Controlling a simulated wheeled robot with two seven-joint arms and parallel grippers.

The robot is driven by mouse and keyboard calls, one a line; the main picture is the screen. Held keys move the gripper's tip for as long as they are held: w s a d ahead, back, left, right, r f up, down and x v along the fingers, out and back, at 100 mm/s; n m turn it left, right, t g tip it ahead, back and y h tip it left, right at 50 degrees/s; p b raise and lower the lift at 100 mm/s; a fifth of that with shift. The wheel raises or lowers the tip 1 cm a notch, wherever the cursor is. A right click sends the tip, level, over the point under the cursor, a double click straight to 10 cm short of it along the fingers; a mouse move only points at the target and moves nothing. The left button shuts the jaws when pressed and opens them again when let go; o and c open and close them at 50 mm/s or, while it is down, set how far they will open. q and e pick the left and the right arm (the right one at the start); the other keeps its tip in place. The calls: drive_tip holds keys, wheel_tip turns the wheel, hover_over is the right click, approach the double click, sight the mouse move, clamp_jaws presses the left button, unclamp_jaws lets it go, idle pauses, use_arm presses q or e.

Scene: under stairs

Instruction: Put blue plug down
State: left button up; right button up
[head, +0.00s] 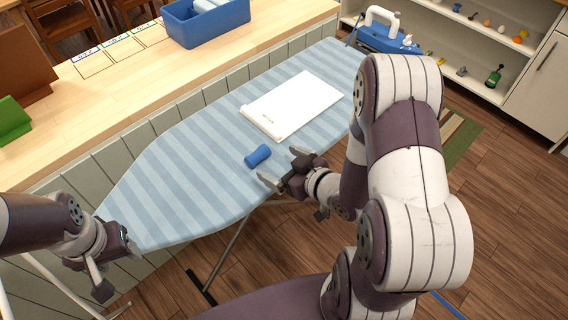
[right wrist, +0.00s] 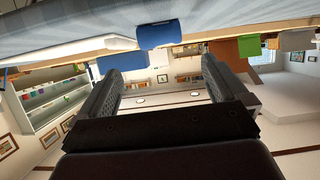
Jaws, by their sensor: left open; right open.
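The blue plug (head: 258,156) is a short blue cylinder lying on its side on the striped ironing board (head: 190,170). It also shows in the right wrist view (right wrist: 160,33), beyond the fingertips and apart from them. My right gripper (head: 283,170) is open and empty, just to the right of the plug at the board's near edge. Its two fingers show spread in the right wrist view (right wrist: 160,80) with nothing between them. My left gripper (head: 117,272) is open and empty, off the board's near left end.
A folded white cloth or board (head: 293,104) lies on the ironing board behind the plug. A blue iron (head: 388,38) stands at its far end. A wooden counter (head: 120,85) behind holds a blue bin (head: 207,22). The board's left half is clear.

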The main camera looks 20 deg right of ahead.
drive_tip(key=s+a+r+m+g+h, duration=0.1)
drive_tip(key=s+r+m+g+h, duration=0.3)
drive_tip(key=s+g, duration=0.5)
drive_tip(key=shift+s+g+h, duration=0.3)
drive_tip(key=shift+s+g, duration=0.1)
drive_tip(key=shift+g, duration=0.8)
drive_tip(key=shift+a+r, duration=0.1)
